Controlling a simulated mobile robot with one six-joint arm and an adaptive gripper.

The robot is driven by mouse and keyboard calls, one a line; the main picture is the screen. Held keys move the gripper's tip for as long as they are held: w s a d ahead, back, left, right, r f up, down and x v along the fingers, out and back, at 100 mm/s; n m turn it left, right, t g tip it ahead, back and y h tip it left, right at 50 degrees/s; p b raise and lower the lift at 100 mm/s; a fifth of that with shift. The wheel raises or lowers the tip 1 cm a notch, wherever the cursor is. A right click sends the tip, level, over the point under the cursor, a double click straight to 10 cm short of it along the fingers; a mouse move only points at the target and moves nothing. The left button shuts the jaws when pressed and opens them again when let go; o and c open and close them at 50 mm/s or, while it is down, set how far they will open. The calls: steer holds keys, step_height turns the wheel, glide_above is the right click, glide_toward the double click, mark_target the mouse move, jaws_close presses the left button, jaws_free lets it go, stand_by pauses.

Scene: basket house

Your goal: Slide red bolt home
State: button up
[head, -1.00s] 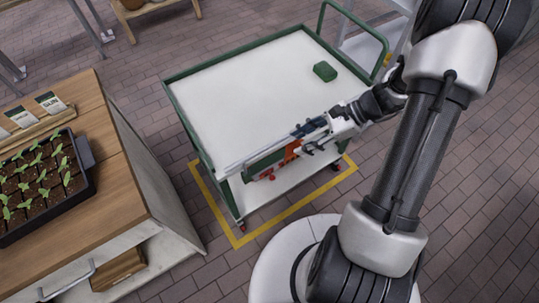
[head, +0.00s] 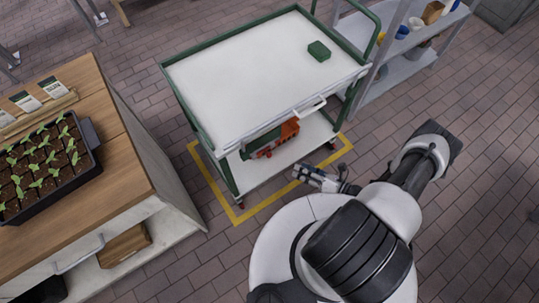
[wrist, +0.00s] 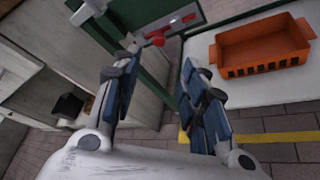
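The red bolt shows in the wrist view as a red knob (wrist: 156,39) on a green panel (wrist: 165,22), with a short grey rod and another red piece to its right. My gripper (wrist: 163,62) is open, its two blue-grey fingers apart with nothing between them. The knob lies beyond the fingertips, with a visible gap. In the head view my gripper (head: 303,174) is low in front of the green-framed cart (head: 262,75), near its lower shelf. I cannot make out the bolt clearly in the head view.
An orange basket (wrist: 265,46) sits on the cart's lower shelf, right of my fingers. The cart's front has a white handle (head: 310,106); a green block (head: 319,51) is on top. A wooden bench (head: 115,150) with a seedling tray stands left. Brick floor lies clear to the right.

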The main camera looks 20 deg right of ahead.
mark_target(271, 156)
steer(key=b+x, duration=0.2)
steer(key=x, duration=1.4)
steer(key=shift+a+f+b, duration=0.1)
steer(key=shift+a+b, duration=0.05)
steer(key=shift+b, duration=0.2)
steer(key=shift+w, duration=0.1)
jaws_close()
